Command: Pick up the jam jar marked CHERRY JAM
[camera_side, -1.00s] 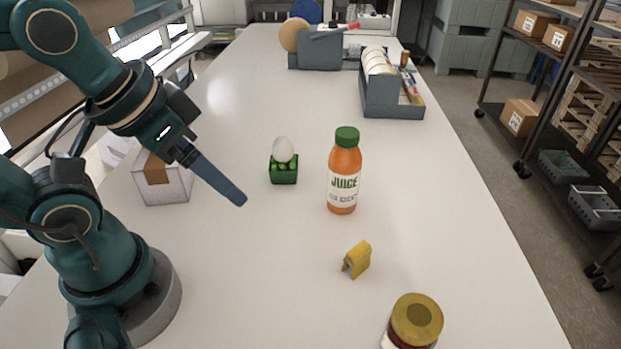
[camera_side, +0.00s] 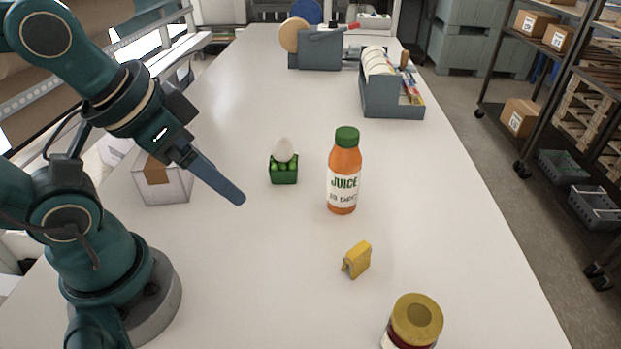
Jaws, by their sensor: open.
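A jar with a gold lid (camera_side: 415,318) stands at the bottom edge of the picture, right of centre. Only its lid and a strip of dark red contents and pale label show; the rest is cut off, and no lettering can be read. My gripper (camera_side: 240,199) is above the table at the left, empty, up and to the left of the jar and well apart from it. Its fingers overlap from this side, so the gap between them is hidden.
An orange juice bottle (camera_side: 344,178), a yellow clip-like object (camera_side: 357,260) and a green holder (camera_side: 284,172) with a white egg (camera_side: 283,149) stand mid-table. Grey organisers (camera_side: 392,103) stand farther back.

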